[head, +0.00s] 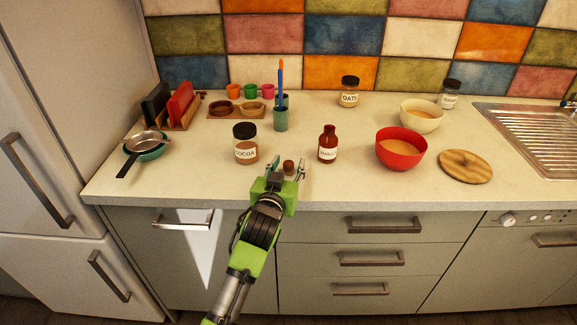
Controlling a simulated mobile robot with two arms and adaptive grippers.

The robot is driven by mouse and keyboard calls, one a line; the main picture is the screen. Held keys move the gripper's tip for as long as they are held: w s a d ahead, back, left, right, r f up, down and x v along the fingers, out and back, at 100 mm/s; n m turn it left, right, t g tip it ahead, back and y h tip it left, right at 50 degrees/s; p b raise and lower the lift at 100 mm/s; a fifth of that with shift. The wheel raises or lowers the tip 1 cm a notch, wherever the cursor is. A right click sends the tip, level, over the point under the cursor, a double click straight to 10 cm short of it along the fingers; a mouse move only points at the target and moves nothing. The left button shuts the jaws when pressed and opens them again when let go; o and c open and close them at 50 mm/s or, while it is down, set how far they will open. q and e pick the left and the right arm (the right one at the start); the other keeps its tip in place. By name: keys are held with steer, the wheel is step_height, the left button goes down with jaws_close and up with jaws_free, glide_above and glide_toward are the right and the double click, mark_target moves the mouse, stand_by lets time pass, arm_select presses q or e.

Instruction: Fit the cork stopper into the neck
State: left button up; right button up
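A small brown stopper, likely the cork (288,167), is at the counter's front edge area, between the fingertips of my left gripper. My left gripper (286,170) reaches in from below with its fingers spread and a gap showing beside the stopper. Whether a finger touches it is too small to tell. A dark red-brown bottle (328,148) with a white label stands upright to the right of the gripper, a short way off. Its narrow neck (328,130) points up, and no stopper shows in it. My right gripper is not in view.
A cocoa jar (245,151) stands just left of the gripper. A red bowl (401,155) and a round wooden board (465,166) are to the right. A green cup with tall utensils (281,119) stands behind. Clear counter lies between the gripper and the bottle.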

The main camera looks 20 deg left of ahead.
arm_select(q)
steer(key=shift+w+f, duration=0.1)
steer(key=shift+w, duration=0.25)
steer(key=c, duration=0.9)
